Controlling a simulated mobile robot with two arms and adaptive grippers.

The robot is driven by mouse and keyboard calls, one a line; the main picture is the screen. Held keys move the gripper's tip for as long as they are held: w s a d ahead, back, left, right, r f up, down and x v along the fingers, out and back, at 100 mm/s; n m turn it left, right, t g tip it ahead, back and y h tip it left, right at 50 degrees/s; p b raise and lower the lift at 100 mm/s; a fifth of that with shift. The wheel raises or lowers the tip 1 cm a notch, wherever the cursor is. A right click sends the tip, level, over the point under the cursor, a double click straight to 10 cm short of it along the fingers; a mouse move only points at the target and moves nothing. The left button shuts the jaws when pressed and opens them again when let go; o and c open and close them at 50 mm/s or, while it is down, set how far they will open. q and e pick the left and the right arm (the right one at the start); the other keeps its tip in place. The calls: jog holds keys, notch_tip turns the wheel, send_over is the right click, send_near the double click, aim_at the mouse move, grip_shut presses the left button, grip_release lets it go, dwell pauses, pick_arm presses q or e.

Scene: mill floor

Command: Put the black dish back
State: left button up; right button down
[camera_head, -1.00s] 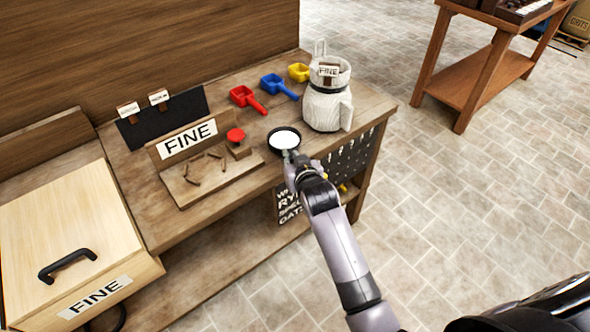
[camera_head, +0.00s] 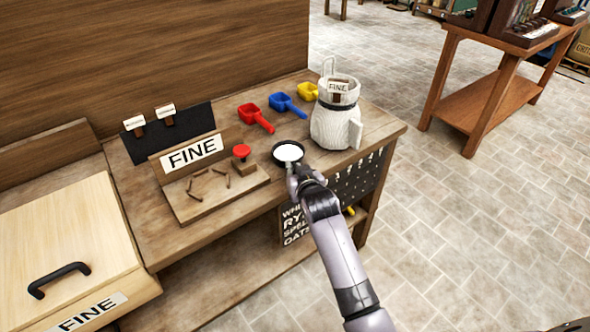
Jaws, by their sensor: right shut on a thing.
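The black dish (camera_head: 275,152) is a small round black-rimmed dish with a white inside. It is at the front edge of the wooden bench (camera_head: 150,238), between the wooden FINE stand and the white sack. My right gripper (camera_head: 292,170) is shut on the near side of its rim. I cannot tell whether the dish touches the bench top or is held just above it. The fingertips are small and partly hidden by the wrist. My left gripper is not in view.
A wooden FINE stand (camera_head: 195,206) with a red-topped knob (camera_head: 241,151) is left of the dish. Red (camera_head: 256,117), blue (camera_head: 286,104) and yellow (camera_head: 308,91) scoops lie behind. A white FINE sack (camera_head: 336,124) stands close on the right. A wooden box (camera_head: 60,235) is at left.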

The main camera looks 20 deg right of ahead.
jog(key=c, duration=1.5)
grip_release()
jog(key=shift+c, duration=0.2)
jog(key=v, duration=1.2)
jog(key=s+a+f+n+g, duration=0.15)
jog(key=s+f, duration=0.25)
jog(key=f, duration=0.8)
jog(key=s+f+g+y, duration=0.1)
jog(key=s+f+g, duration=0.25)
jog(key=f, duration=0.75)
jog(key=s+a+f+n+g, duration=0.1)
jog(key=s+f, duration=0.4)
jog(key=f, duration=0.7)
jog(key=s+d+f+g, duration=0.2)
jog(key=s+f, duration=0.4)
jog(key=s, duration=0.5)
jog(key=s+d+f+g+p, duration=0.1)
jog(key=s+f, duration=0.5)
jog(key=s, duration=0.6)
jog(key=s+d+f+g, duration=0.3)
jog(key=s+f, duration=0.4)
jog(key=s, duration=0.5)
jog(key=shift+d+g+h, duration=0.3)
jog(key=shift+d, duration=0.55)
